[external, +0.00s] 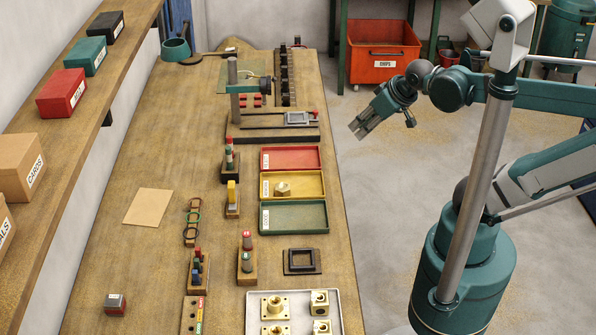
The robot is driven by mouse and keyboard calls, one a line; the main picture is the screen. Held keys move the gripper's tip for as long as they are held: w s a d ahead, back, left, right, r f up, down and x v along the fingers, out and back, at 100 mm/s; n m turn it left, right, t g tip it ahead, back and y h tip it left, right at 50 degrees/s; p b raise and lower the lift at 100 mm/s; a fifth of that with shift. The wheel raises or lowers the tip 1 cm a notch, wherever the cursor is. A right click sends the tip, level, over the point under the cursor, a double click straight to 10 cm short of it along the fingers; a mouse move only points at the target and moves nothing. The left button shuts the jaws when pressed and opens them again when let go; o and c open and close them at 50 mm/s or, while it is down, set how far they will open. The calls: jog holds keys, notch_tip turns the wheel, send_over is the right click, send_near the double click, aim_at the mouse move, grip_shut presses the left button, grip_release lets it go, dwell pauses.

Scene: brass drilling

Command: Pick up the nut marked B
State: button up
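A brass nut-like piece (282,189) lies in the yellow tray (309,194), the middle one of three coloured trays on the bench. No letter B can be read on it. More brass parts, flanged pieces (275,306) and blocks (320,302), sit in a white tray (253,316) at the bottom edge, partly cut off by the frame. My gripper (357,131) hangs in the air to the right of the bench, pointing down and left, apart from everything. Nothing shows between its fingers, and their gap is too small to judge.
A red tray (291,159) and a green tray (293,217) flank the yellow one. A clamp stand with a vise (299,118) stands behind. Upright peg holders (232,198) stand left of the trays. The bench's left middle is mostly clear around a brown sheet (148,207).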

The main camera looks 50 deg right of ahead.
jog(key=o, duration=0.9)
jog(key=shift+a, duration=0.1)
jog(key=n+g+h+p, duration=0.2)
jog(key=n+g+p, duration=0.25)
jog(key=n, duration=2.25)
send_over(283, 192)
notch_tip(283, 192, down, 7)
jog(key=shift+s+a+f, duration=0.2)
jog(key=shift+s, duration=0.05)
jog(key=shift+b+x, duration=0.3)
jog(key=shift+x, duration=0.95)
jog(key=shift+d, duration=0.1)
